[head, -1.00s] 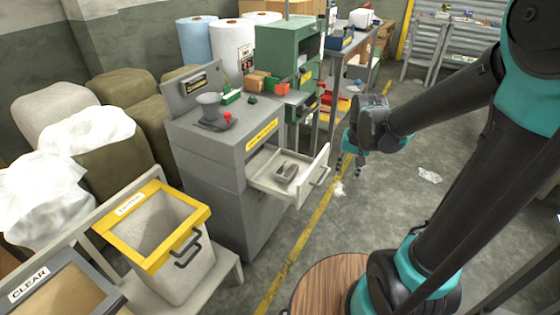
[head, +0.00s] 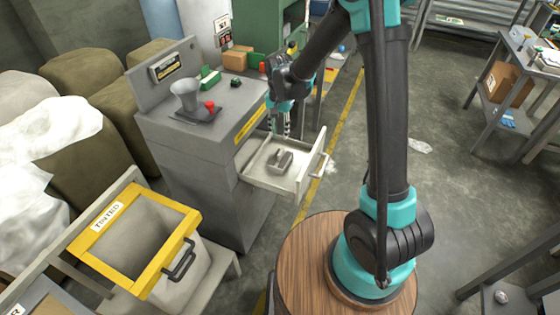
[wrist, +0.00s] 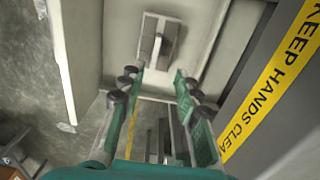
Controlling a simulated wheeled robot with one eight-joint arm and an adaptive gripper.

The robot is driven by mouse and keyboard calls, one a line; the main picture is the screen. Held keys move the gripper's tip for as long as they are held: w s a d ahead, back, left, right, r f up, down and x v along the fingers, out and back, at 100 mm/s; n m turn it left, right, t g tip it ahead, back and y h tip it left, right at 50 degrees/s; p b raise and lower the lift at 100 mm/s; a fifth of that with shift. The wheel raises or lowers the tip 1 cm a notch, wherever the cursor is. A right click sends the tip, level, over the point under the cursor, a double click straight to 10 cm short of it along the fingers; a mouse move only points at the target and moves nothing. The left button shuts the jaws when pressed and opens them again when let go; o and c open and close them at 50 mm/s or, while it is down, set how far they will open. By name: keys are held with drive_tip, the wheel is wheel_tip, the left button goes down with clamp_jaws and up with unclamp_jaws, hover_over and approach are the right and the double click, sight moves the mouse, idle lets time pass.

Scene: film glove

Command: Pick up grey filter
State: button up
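A small grey block-like piece, apparently the grey filter (head: 281,160), lies in the open pale drawer (head: 264,178) of the grey cabinet.
A grey funnel (head: 186,96) and a red knob stand on the cabinet top. The yellow warning label (wrist: 275,75) on the cabinet face is close beside my gripper. A yellow-rimmed bin (head: 140,243) stands front left. Floor right of the drawer is mostly clear.

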hover_over(281, 151)
drive_tip(key=f, duration=0.5)
drive_tip(key=shift+w+a+f, duration=0.1)
drive_tip(key=shift+w+a, duration=0.05)
drive_tip(key=shift+a, duration=0.15)
drive_tip(key=shift+s+d+f, duration=0.15)
drive_tip(key=shift+f, duration=1.25)
drive_tip(key=shift+s+d+f, duration=0.1)
drive_tip(key=shift+s+f, duration=0.05)
drive_tip(key=shift+f, duration=1.25)
clamp_jaws()
